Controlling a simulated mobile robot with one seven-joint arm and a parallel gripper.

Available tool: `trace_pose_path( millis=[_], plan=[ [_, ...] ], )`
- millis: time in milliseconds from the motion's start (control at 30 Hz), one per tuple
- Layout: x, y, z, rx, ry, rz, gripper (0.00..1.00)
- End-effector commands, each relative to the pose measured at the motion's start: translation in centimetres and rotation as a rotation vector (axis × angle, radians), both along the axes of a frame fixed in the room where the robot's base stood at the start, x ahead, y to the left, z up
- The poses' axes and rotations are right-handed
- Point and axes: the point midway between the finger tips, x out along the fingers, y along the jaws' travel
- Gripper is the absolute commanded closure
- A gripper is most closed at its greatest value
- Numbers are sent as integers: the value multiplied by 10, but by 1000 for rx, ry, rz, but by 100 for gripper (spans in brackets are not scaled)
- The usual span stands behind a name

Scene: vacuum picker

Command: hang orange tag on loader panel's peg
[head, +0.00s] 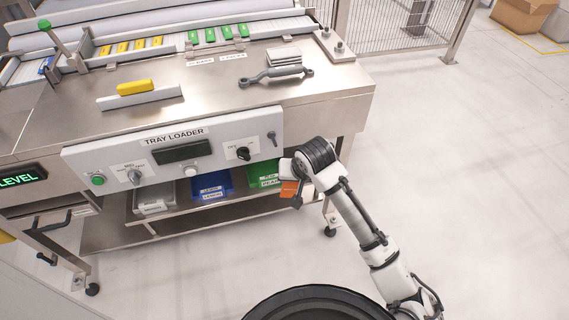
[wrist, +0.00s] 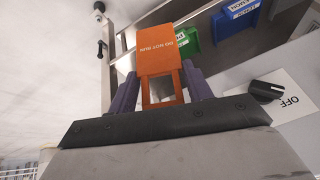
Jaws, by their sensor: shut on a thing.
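The orange tag (wrist: 160,58) has white lettering that looks like "DO NOT RUN" and an open loop at the end nearest the wrist camera. My gripper (wrist: 159,76) is shut on it, with one purple finger at each side. In the head view the tag (head: 289,188) shows small beside my wrist, just below the lower right of the loader panel. The grey loader panel (head: 120,154) reads "TRAY LOADER". Its dark peg (head: 272,137) sticks out near the right end, above the tag and apart from it. The peg is not clearly seen in the wrist view.
A black knob (head: 243,153) sits left of the peg; it also shows in the wrist view (wrist: 266,92). Blue (head: 211,187) and green (head: 264,176) bins stand on the shelf below. A grey handled tool (head: 276,75) lies on the bench. The floor at right is clear.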

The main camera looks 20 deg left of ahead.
Motion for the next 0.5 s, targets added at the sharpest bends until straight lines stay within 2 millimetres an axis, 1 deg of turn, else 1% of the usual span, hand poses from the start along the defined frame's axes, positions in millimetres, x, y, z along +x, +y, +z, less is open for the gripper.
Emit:
trace_pose_path(
  millis=[33,100,200,333,500],
  plan=[
    [-7,12,21,24,-1,51,72],
    [-16,19,41,40,-1,110,72],
    [-25,23,60,56,-2,173,72],
    [-32,25,72,65,-3,216,72],
    [-31,26,74,64,-3,228,72]
  ],
)
